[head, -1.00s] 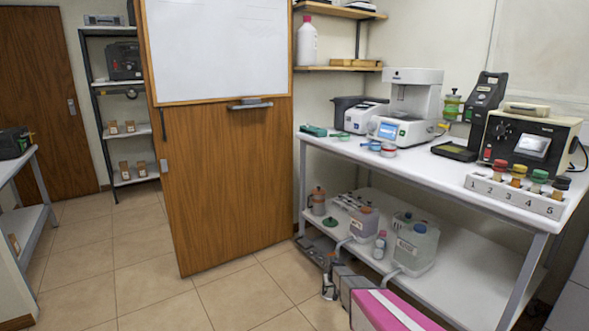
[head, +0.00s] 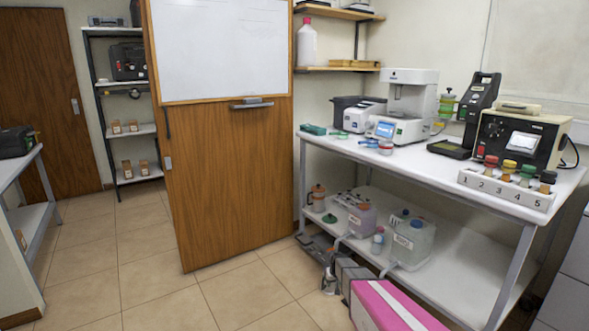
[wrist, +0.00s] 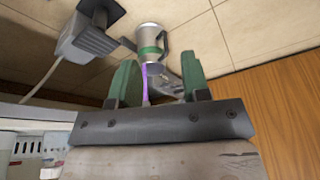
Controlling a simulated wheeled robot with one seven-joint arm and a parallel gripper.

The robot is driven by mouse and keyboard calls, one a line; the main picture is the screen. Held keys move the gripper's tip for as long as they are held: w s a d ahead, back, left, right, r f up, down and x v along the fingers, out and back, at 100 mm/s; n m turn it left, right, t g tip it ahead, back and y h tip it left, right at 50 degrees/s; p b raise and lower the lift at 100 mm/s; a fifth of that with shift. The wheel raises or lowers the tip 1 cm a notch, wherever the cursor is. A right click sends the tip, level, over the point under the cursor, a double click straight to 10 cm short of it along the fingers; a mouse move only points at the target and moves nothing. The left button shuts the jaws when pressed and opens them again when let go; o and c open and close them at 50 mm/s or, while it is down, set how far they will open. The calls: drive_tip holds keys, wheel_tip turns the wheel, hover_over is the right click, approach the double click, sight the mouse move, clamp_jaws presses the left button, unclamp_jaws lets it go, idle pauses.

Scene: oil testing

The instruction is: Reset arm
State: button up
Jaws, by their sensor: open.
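My arm shows low in the head view, with a pink link and grey wrist, reaching forward beside the bench's lower shelf. My gripper (head: 329,283) is small there, over the floor by the front of that shelf. In the wrist view my gripper (wrist: 160,80) has its two green fingers spread apart with nothing held between them. A silver canister (wrist: 151,40) with a green band and dark handle appears beyond the fingertips, apart from them.
The white bench (head: 420,168) on the right carries instruments and a numbered vial rack (head: 507,189). Its lower shelf (head: 460,262) holds jugs (head: 411,243) and bottles close to my arm. A wooden door (head: 225,185) stands ahead. Tiled floor (head: 110,250) is clear on the left.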

drive_tip(key=s+r+g, duration=0.1)
drive_tip(key=s+r, duration=1.1)
drive_tip(key=s, duration=0.3)
drive_tip(key=s+r+m+g, duration=0.1)
drive_tip(key=s+r+g, duration=0.1)
drive_tip(key=s+r, duration=1.1)
drive_tip(key=shift+s+r+m+h, duration=0.3)
drive_tip(key=shift+s+h, duration=0.1)
drive_tip(key=shift+s, duration=0.7)
